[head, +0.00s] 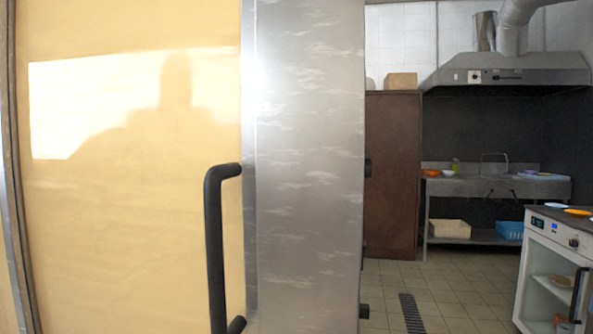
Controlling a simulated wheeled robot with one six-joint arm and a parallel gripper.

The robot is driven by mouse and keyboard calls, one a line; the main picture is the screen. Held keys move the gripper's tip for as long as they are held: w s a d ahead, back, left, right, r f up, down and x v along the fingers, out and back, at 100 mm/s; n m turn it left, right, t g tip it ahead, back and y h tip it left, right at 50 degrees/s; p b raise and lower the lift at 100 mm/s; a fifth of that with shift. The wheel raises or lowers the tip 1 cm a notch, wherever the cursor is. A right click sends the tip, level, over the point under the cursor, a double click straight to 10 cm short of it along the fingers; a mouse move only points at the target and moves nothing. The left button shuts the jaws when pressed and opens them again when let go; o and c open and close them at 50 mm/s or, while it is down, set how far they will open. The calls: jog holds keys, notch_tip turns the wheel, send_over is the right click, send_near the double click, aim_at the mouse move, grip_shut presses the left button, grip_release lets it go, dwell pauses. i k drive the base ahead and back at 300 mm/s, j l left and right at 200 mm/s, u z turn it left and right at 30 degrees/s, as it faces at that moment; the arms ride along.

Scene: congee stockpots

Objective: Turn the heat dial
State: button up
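My gripper is not in view. A small dark round knob (574,243) shows on the front panel of a white appliance (531,262) at the right edge; I cannot tell whether it is the heat dial. The appliance has a glass-fronted door with a dark handle (577,295) below the panel, and the picture's edge cuts it off. Another small round control (474,77) is on the front of the range hood (510,72). No stockpot can be made out.
A large yellow panel (120,220) with a black bar handle (214,250) and a metal side (308,180) fills the left and middle, close by. Tiled floor (455,290) with a drain grate is open at right. A brown cabinet (393,180) and sink counter (480,187) stand behind.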

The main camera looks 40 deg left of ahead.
aim_at(368, 161)
jog(key=i+l+u, duration=0.2)
jog(key=u, duration=0.2)
jog(key=i+l+u, duration=0.2)
jog(key=u, duration=0.25)
jog(key=i+l+u, duration=0.1)
jog(key=l+u, duration=0.3)
jog(key=i+l+u, duration=0.1)
jog(key=l+u, duration=0.3)
jog(key=j, duration=0.1)
